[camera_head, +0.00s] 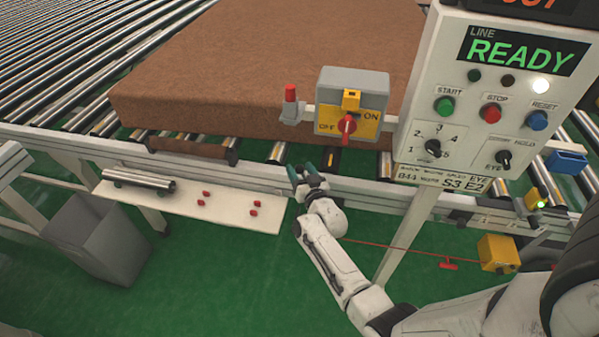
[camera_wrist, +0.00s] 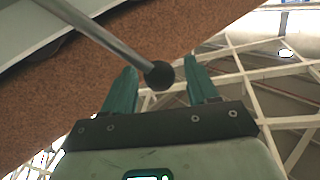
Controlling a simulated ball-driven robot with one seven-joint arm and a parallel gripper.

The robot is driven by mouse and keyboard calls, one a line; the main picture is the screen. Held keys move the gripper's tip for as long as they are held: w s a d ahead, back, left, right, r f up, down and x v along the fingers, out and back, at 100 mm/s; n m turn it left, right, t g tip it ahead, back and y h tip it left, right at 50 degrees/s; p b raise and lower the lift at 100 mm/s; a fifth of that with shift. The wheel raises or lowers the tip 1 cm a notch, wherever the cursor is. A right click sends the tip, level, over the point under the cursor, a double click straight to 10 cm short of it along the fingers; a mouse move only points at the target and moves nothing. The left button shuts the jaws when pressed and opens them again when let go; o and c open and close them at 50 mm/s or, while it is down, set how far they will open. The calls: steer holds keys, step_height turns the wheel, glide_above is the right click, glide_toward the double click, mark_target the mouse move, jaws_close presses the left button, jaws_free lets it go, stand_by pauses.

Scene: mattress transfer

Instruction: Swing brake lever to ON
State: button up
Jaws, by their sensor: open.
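A metal rod ending in a black ball knob (camera_wrist: 159,75) comes in from the upper left of the wrist view. The knob sits between the two teal fingertips of my gripper (camera_wrist: 160,72), with a gap on each side. In the head view my gripper (camera_head: 301,171) is open at the conveyor's front rail, below a grey box with a yellow OFF/ON plate (camera_head: 366,124). OFF is on the plate's left and ON on its right. A red handle (camera_head: 347,124) stands near the plate's middle. I cannot make out the ball-ended rod in the head view.
A brown mattress (camera_head: 240,60) lies on the rollers behind. A control panel (camera_head: 470,75) reading READY stands to the right. A red cord (camera_head: 400,250) runs low on the right.

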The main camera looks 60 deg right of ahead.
steer(key=shift+w+d, duration=0.3)
steer(key=shift+w, duration=0.1)
jaws_close()
stand_by(0.4)
